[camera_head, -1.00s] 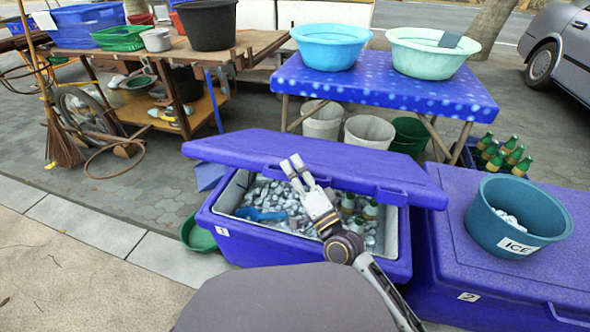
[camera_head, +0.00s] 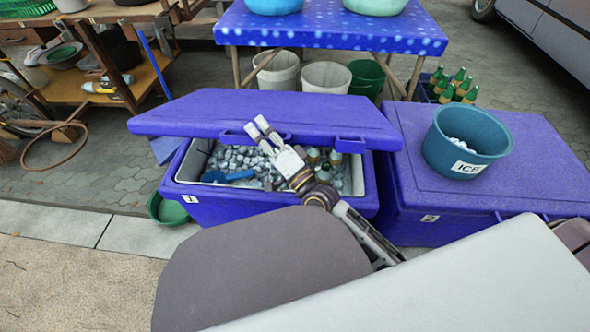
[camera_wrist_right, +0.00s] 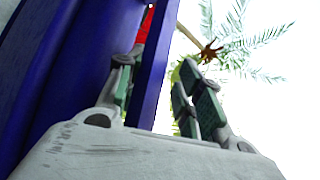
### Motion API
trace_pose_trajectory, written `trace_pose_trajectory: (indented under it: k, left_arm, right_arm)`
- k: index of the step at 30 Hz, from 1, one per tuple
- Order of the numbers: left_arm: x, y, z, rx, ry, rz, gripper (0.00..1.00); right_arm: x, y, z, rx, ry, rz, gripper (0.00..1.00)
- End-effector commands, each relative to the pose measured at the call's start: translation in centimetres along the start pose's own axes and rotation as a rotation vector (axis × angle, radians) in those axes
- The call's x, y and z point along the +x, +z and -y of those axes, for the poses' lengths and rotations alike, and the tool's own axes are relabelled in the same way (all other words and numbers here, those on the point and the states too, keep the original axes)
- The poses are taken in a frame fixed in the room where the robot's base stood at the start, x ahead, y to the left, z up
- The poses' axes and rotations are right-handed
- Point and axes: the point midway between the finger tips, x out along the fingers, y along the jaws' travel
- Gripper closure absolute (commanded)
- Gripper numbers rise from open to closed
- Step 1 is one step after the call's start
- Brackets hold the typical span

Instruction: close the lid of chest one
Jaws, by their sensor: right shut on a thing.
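Chest one is the blue cooler (camera_head: 230,210) with a "1" label, in the middle of the head view. Its lid (camera_head: 200,112) is raised over the back, and the front of the inside shows ice, a blue scoop (camera_head: 228,175) and bottles (camera_head: 322,165). My right gripper (camera_head: 262,130) reaches up from the front to the lid's front edge. In the right wrist view the gripper's green-padded fingers (camera_wrist_right: 155,95) lie on both sides of the blue lid edge (camera_wrist_right: 153,70). My left gripper is not in view.
Chest two (camera_head: 480,195), closed, stands close on the right with an ICE tub (camera_head: 466,140) on top. A blue spotted table (camera_head: 330,32), buckets (camera_head: 325,77) and green bottles (camera_head: 452,85) are behind. A green basin (camera_head: 167,208) sits at chest one's left.

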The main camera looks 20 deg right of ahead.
Motion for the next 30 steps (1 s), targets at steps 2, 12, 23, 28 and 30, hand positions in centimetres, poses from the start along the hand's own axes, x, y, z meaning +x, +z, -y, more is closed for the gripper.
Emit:
trace_pose_trajectory:
  k: [2, 12, 23, 28, 30]
  left_arm:
    - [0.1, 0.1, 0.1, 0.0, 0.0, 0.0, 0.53]
    - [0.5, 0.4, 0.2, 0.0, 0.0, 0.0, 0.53]
    - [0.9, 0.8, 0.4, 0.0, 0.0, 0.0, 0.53]
    - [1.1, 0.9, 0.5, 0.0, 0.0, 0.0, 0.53]
    - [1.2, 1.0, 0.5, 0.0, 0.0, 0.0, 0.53]
  right_arm:
    - [-0.3, -0.2, 0.4, 0.001, -0.01, -0.006, 0.74]
    - [-1.6, -0.2, 0.0, 0.001, -0.011, -0.006, 0.74]
    - [-3.1, -0.3, -0.4, 0.002, -0.011, -0.006, 0.74]
    - [-3.8, -0.3, -0.7, 0.002, -0.01, -0.005, 0.74]
    - [-4.0, -0.3, -0.7, 0.002, -0.011, -0.005, 0.74]
